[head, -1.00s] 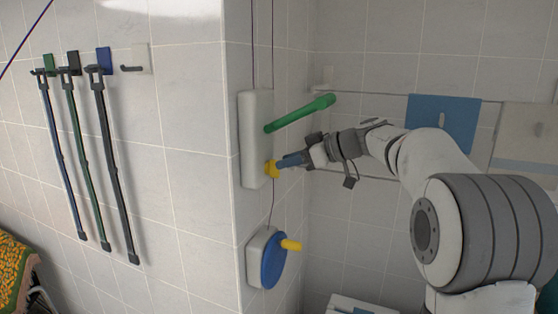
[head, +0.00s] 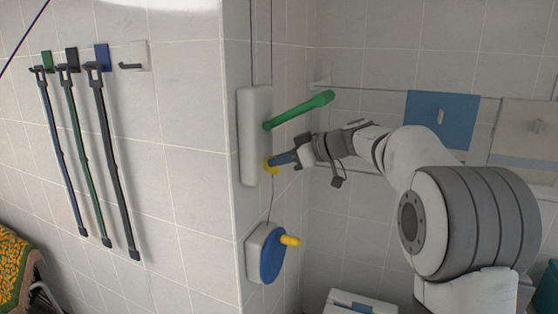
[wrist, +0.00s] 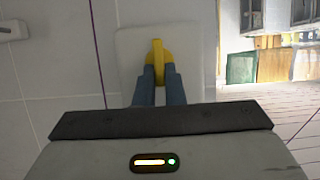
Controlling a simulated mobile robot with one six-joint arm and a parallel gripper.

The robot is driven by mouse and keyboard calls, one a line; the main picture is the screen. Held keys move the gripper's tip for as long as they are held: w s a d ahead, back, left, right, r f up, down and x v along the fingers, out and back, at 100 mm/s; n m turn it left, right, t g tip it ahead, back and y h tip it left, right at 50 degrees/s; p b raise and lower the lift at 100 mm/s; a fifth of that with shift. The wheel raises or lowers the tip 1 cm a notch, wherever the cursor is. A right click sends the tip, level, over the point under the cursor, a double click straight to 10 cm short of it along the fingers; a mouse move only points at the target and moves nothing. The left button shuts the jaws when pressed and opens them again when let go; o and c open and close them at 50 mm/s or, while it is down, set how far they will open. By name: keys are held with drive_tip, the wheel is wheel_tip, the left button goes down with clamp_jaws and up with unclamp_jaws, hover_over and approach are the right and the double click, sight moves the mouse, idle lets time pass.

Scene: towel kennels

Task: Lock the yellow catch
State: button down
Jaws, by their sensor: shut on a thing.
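The yellow catch (head: 270,165) sits low on a white wall plate (head: 254,120) at the wall's corner. In the wrist view the yellow catch (wrist: 157,58) shows as a round disc with a raised ridge. My gripper (head: 284,160) reaches it from the right. In the wrist view the two blue-grey fingers of my gripper (wrist: 158,78) are shut on the lower part of the catch's ridge. The ridge stands upright in that view. The fingers hide the lower part of the catch.
A green lever (head: 300,110) sticks out just above my gripper. Below is a blue reel (head: 272,253) with a yellow handle (head: 290,240). Several straps (head: 105,155) hang on the left wall. A blue panel (head: 441,120) is behind my arm.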

drive_tip(key=shift+f, duration=0.1)
idle(0.3)
drive_tip(key=shift+w+d+f+m+g+y+p, duration=0.1)
drive_tip(key=shift+w+f+m+g+y+p, duration=0.55)
drive_tip(key=shift+m, duration=1.6)
drive_tip(key=shift+s+d+r+m+g+y+p, duration=0.1)
drive_tip(key=shift+m+g+y+p, duration=0.15)
drive_tip(key=shift+m+g+y, duration=1.45)
drive_tip(key=shift+w+d+f+m+g+y+p, duration=0.1)
drive_tip(key=shift+w+f+m+g+y+p, duration=0.25)
drive_tip(key=shift+m, duration=2.4)
drive_tip(key=c, duration=1.5)
unclamp_jaws()
drive_tip(key=shift+a, duration=0.15)
